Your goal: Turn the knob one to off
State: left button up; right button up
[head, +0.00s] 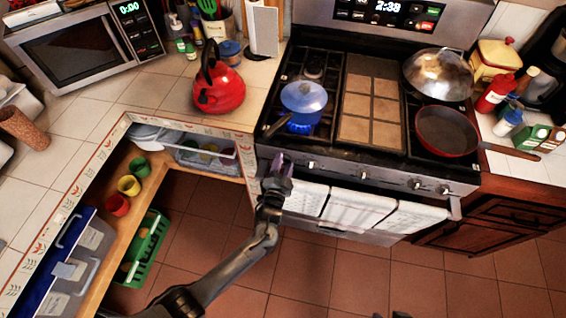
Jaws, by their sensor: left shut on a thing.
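My left gripper (281,166) is at the left end of this panel, shut on the leftmost knob. The gripper covers most of that knob, so its angle cannot be told.
White towels (358,207) hang on the oven handle below the knobs. A red pan (446,130) sits front right, its handle reaching past the stove edge. A red kettle (218,88) stands on the left counter. The floor (330,275) before the stove is clear.

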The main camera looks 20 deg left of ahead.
pick_arm(q)
jog(key=m+p, duration=0.1)
jog(key=m, duration=0.4)
jog(key=shift+f, duration=0.15)
dwell(0.4)
jog(key=o, duration=1)
jog(key=shift+o, duration=0.2)
jog(key=shift+s+d, duration=0.1)
jog(key=s+d+p, duration=0.1)
jog(key=s+p, duration=0.1)
jog(key=s, duration=0.8)
jog(key=shift+s+d, duration=0.15)
jog(key=shift+s, duration=0.15)
